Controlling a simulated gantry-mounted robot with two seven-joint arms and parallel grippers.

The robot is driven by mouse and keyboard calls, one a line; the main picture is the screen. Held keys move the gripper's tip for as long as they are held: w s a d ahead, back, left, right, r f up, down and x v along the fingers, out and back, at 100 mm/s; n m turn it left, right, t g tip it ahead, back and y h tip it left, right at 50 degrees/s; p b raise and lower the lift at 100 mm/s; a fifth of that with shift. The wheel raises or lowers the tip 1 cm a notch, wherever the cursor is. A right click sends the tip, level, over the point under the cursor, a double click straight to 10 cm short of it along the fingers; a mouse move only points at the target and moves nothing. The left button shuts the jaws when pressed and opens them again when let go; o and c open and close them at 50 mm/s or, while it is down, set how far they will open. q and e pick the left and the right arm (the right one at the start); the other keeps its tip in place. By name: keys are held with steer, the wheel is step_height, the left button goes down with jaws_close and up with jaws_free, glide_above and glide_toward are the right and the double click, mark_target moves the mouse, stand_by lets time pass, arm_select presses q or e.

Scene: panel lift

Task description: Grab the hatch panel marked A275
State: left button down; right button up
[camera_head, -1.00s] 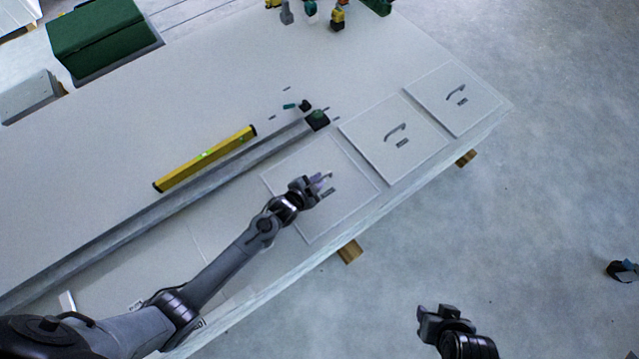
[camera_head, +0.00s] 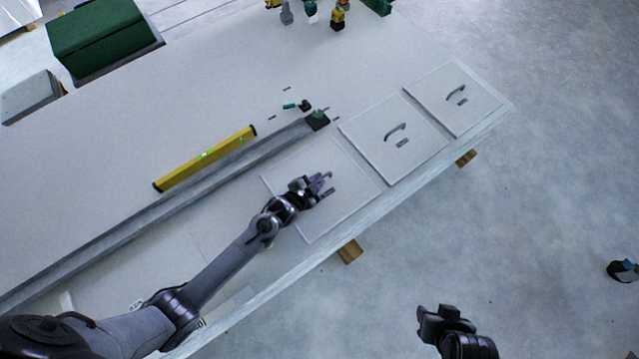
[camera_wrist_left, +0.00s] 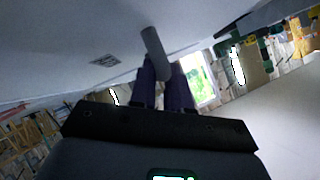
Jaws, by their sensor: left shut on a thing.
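Three square white hatch panels with grey handles lie along the table's front right side. My left gripper (camera_head: 322,183) is over the nearest panel (camera_head: 345,208), shut on its handle. In the left wrist view the grey handle (camera_wrist_left: 154,48) stands between the two fingers (camera_wrist_left: 164,85), and a small dark label (camera_wrist_left: 106,60) sits beside it, too blurred to read. The middle panel (camera_head: 372,147) and far panel (camera_head: 437,95) lie flat with their handles free. Their labels are too small to read. My right gripper (camera_head: 436,317) is over the floor, away from the panels; its jaws are unclear.
A yellow spirit level (camera_head: 205,158) and a long grey rail (camera_head: 160,212) lie left of the panels on the white table (camera_head: 215,75). A green box (camera_head: 100,35) stands at the far left. Several small tools stand at the back edge.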

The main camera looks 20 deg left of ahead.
arm_select(q)
steer(key=shift+w+r, duration=0.15)
steer(key=shift+r, duration=0.05)
steer(key=shift+r, duration=0.15)
